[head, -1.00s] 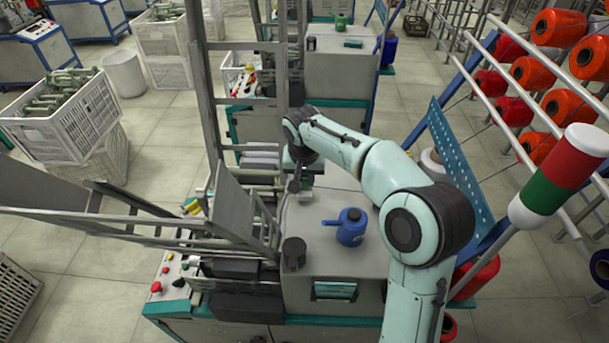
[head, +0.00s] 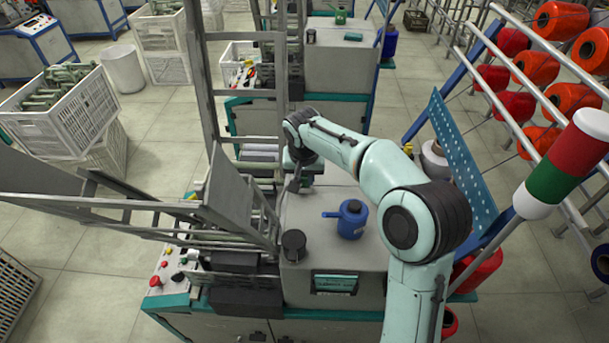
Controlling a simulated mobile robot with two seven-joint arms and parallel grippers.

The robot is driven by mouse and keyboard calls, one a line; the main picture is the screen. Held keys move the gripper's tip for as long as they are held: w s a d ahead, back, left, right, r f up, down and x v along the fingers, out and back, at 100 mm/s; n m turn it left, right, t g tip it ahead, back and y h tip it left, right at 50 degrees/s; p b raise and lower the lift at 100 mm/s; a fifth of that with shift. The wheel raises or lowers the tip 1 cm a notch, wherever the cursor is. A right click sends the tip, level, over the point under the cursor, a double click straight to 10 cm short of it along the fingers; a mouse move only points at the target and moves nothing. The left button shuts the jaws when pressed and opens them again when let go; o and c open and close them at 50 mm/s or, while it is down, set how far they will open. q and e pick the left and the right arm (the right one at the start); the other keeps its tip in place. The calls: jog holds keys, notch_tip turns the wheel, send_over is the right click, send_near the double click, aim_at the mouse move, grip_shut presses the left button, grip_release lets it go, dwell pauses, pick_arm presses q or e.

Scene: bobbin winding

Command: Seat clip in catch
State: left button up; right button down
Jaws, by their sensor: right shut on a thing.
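My right gripper (head: 294,184) is at the far left corner of the winding machine (head: 330,236), close to the metal frame (head: 214,130). It points down, and my right arm reaches over the machine from the right. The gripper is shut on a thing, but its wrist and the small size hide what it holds. I cannot make out the clip or the catch in this view. My left gripper is not in view.
A blue oil can (head: 351,220) and a dark round knob (head: 293,245) stand on the machine top, near the arm. A blue perforated panel (head: 462,165) and a red-green signal light (head: 566,165) rise at right. A white crate (head: 62,118) stands at left.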

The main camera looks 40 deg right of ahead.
jog(key=c, duration=0.9)
grip_release()
jog(key=shift+o, duration=0.2)
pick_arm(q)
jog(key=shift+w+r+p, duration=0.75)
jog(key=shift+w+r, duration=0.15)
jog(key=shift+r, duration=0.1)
pick_arm(e)
jog(key=v, duration=1.3)
jog(key=shift+r, duration=0.2)
jog(key=shift+a, duration=0.1)
